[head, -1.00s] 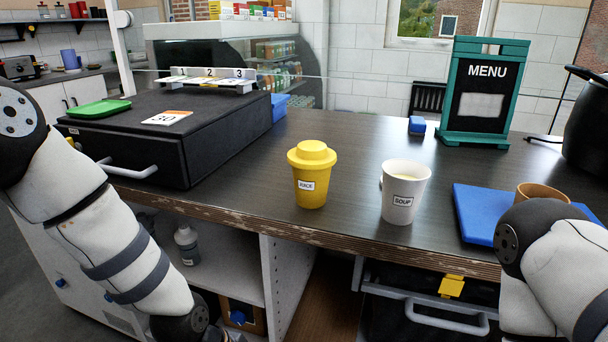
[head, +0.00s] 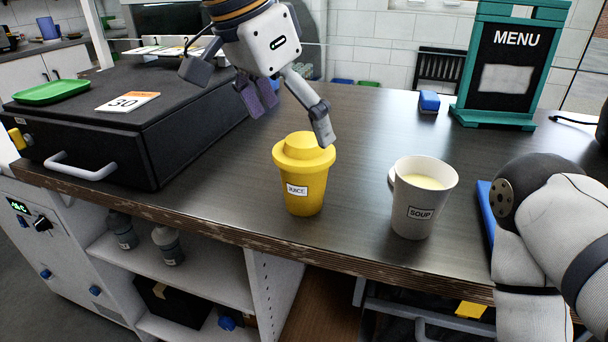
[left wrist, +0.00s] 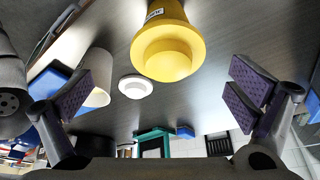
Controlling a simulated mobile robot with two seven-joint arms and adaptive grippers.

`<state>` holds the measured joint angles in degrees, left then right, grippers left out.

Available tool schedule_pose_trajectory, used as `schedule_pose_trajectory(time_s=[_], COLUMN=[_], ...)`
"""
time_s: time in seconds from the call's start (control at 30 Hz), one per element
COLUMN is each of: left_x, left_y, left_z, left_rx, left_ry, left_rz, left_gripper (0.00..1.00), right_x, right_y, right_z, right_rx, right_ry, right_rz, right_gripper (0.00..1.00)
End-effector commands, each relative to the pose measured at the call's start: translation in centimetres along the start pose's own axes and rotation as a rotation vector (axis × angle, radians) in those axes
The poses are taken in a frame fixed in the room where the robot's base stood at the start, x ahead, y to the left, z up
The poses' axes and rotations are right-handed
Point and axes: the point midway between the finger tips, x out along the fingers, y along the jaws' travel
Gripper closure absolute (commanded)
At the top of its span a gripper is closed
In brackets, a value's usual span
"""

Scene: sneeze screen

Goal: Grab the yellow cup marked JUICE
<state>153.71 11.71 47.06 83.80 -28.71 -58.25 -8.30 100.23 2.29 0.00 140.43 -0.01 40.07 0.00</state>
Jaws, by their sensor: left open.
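The yellow cup (head: 304,187) has a yellow lid and a label reading JUICE. It stands upright on the dark counter near its front edge. My left gripper (head: 290,116) is open and empty above and just behind the cup, with one finger close to the lid's right side. I cannot tell whether that finger touches the lid. In the left wrist view the cup (left wrist: 168,48) shows between the spread fingers, lid towards the camera. My right arm shows at the right, but its gripper is out of view.
A white SOUP cup (head: 415,205) stands right of the yellow cup, with a white lid (left wrist: 135,86) beside it. A black case (head: 140,150) with a green tray (head: 52,92) is at the left. A MENU board (head: 512,65) stands at the back right.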

Motion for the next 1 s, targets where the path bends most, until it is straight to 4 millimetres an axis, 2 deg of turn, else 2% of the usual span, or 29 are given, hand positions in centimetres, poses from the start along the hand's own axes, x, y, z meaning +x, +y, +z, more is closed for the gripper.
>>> schedule_pose_trajectory(time_s=[0.4, 0.67, 1.0], left_x=[6.5, 6.8, 6.9], left_y=[-0.7, -0.7, -0.7], left_z=[0.2, 0.2, 0.2], left_rx=[-0.001, 0.000, -0.001], left_ry=[-0.001, 0.001, 0.000], left_rz=[0.001, -0.001, 0.000], left_gripper=[0.00, 0.02, 0.78], right_x=[-0.1, -0.1, -0.1], right_y=[0.0, 0.0, 0.0], right_z=[-0.1, -0.2, -0.1], right_rx=[0.000, 0.000, 0.000], right_ry=[0.005, 0.006, 0.005], right_rz=[0.000, 0.000, 0.000], right_gripper=[0.21, 0.21, 0.21])
